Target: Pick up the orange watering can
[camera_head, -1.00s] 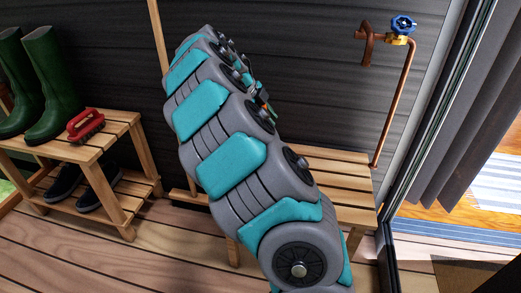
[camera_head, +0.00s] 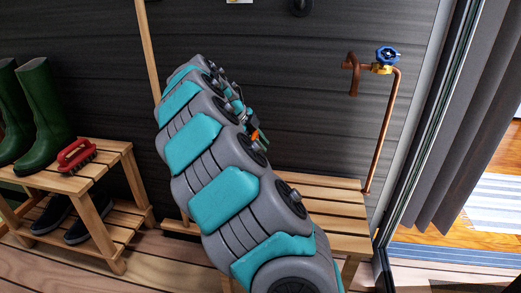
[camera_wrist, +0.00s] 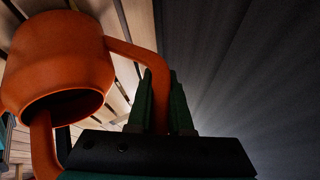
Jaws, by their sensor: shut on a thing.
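The orange watering can (camera_wrist: 60,58) fills the left of the wrist view, its round opening facing down in the picture. Its curved handle (camera_wrist: 158,75) passes between the two dark green fingers of my gripper (camera_wrist: 161,88), which is shut on it. The lower part of the can is cut off by the dark gripper base and the picture edge. In the head view my arm hides nearly all of the can and gripper; only a small orange patch (camera_head: 256,135) shows beside the arm.
A slatted wooden bench (camera_head: 335,210) stands behind my arm by the dark wall. A copper tap pipe (camera_head: 383,130) with a blue valve rises at its right. A shoe rack (camera_head: 115,160) with green boots (camera_head: 45,115) and a red brush (camera_head: 77,155) is at left. A glass door is at right.

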